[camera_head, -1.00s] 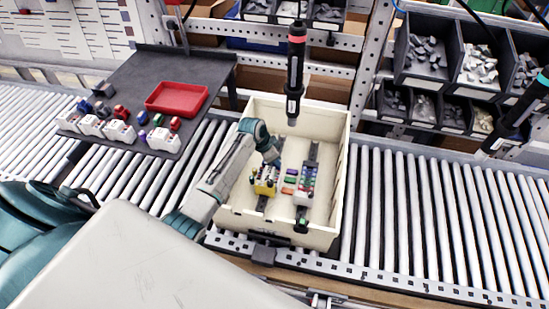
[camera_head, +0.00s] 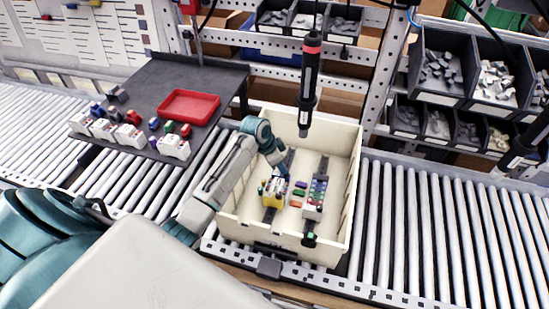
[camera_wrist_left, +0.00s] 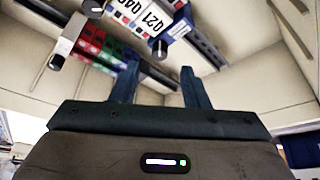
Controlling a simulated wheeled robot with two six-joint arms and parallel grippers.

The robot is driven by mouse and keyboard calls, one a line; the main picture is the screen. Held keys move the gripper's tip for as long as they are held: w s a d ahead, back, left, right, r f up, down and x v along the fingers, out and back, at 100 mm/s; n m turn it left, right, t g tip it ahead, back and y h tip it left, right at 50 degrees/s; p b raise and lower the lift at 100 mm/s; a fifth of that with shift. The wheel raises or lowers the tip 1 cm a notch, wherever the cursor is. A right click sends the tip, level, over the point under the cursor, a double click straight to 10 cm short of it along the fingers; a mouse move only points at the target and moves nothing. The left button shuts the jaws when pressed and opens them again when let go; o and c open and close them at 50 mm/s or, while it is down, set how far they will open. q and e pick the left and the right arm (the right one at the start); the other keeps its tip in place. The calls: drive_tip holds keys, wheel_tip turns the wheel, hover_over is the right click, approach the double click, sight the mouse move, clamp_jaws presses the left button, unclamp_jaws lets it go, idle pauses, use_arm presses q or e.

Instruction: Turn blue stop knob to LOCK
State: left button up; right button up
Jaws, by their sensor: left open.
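My left gripper (camera_head: 282,168) reaches down into the cream crate (camera_head: 355,190), just above a yellow-and-white block (camera_head: 272,196) on the crate's left rail. In the left wrist view its two fingers (camera_wrist_left: 158,88) stand apart with nothing between them. Beyond the fingertips is a white block with printed numbers (camera_wrist_left: 135,12) and a blue part (camera_wrist_left: 180,28) at its end. I cannot tell whether that blue part is the stop knob, and no LOCK mark is readable. The fingertips seem apart from the block.
A second rail bears a block with coloured rows (camera_head: 315,195); small coloured pieces lie between the rails. A black screwdriver (camera_head: 310,85) hangs above the crate, another (camera_head: 525,145) at the right. A red tray (camera_head: 190,107) and several modules stand on the dark shelf. The right rollers (camera_head: 440,230) are clear.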

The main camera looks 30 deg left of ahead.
use_arm(q)
drive_tip(key=shift+b+v, duration=0.65)
drive_tip(key=shift+v, duration=2.1)
